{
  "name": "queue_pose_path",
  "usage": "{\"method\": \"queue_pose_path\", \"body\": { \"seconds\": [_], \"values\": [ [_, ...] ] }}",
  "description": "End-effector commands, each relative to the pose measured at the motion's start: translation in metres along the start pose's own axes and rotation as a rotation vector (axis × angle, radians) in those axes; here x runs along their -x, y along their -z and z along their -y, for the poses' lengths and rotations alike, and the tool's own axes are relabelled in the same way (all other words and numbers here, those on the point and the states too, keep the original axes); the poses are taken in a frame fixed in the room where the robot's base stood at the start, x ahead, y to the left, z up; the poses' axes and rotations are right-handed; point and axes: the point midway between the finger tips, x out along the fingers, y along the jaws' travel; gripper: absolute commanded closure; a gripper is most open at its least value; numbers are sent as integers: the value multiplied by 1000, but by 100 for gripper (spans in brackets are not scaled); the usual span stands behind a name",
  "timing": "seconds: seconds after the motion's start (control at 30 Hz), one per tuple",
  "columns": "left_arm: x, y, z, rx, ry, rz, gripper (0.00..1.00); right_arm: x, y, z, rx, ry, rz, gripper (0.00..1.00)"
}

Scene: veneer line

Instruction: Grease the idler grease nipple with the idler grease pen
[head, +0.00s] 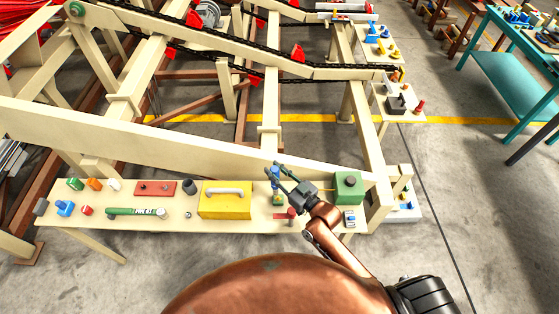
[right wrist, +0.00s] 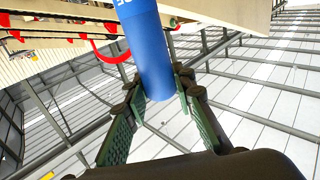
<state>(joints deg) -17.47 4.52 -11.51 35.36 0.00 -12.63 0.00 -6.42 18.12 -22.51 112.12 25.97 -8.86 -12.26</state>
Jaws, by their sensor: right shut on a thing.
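My right gripper (head: 279,171) is shut on a blue cylinder with white lettering, which looks like the idler grease pen (head: 275,180). The pen also shows in the right wrist view (right wrist: 150,55), between the two green-padded fingers of the gripper (right wrist: 160,103). In the head view the gripper is over the right half of the cream bench shelf, with the pen above a small yellow-green piece (head: 278,199). I cannot tell whether they touch. I cannot make out the idler grease nipple for certain. My left gripper is not in view.
On the shelf (head: 240,225) stand a yellow case (head: 225,200), a red plate (head: 155,188), a green tube (head: 137,212), a red-topped piece (head: 291,214) and a green box (head: 348,186). The cream conveyor frame (head: 200,140) rises behind.

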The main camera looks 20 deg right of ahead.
Motion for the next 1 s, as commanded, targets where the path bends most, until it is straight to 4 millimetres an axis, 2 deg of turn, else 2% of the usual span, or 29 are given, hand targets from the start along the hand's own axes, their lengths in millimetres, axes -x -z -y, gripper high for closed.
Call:
{"method": "queue_pose_path", "body": {
  "seconds": [0.03, 0.23, 0.83, 1.0],
  "values": [
    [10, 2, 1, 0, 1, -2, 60, -2, 6, -6, 2, 11, -1, 100],
    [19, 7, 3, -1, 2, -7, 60, -5, 3, -18, -7, 27, -2, 100],
    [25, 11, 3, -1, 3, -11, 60, -3, 3, -19, -14, 22, -1, 100],
    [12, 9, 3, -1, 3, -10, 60, -3, -12, -19, -12, 22, -1, 100]
  ]
}}
